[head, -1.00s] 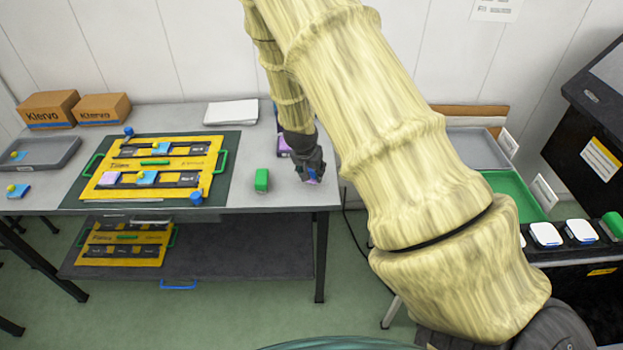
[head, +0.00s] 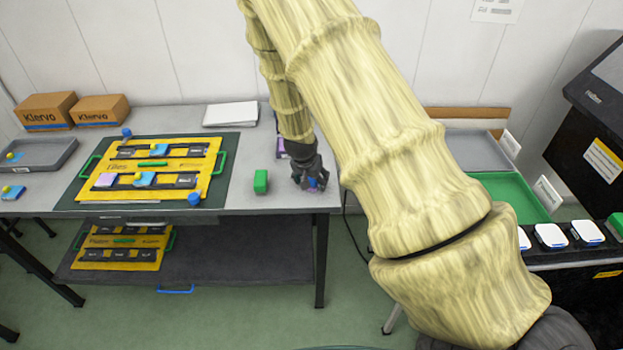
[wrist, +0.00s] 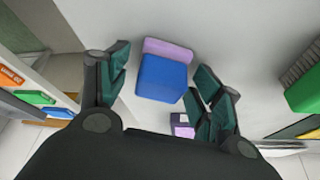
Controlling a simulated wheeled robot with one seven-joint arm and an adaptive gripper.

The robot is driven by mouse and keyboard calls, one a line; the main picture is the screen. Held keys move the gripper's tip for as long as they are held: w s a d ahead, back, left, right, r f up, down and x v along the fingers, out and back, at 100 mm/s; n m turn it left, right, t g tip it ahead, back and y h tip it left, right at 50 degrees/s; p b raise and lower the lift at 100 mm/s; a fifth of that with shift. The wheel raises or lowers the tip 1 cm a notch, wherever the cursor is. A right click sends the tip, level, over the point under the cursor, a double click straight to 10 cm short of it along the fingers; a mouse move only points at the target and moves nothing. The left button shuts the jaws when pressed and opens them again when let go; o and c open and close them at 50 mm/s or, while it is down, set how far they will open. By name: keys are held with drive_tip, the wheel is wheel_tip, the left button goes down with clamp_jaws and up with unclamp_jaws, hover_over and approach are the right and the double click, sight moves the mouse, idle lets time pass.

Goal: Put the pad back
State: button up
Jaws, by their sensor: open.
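A blue block with a lilac layer along one side (wrist: 163,78) sits on the grey table, between the fingers of my gripper in the wrist view. I take it to be the pad, though no label shows. My gripper (head: 314,184) is open and points down around it, with a gap visible on both sides in the wrist view (wrist: 158,85). In the head view my fingers hide most of the block. A yellow frame (head: 207,166) with dark slots lies on a dark mat at the left, holding light blue and lilac tiles.
A green block (head: 260,181) stands left of my gripper. A small purple-and-white box (wrist: 181,125) is close behind the blue block. White papers (head: 231,113) lie at the back. A green tray (head: 510,192) and white-topped pieces (head: 551,236) are at the right.

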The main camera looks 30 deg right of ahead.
drive_tip(key=shift+r, duration=0.15)
drive_tip(key=b+v, duration=0.2)
drive_tip(key=v, duration=1)
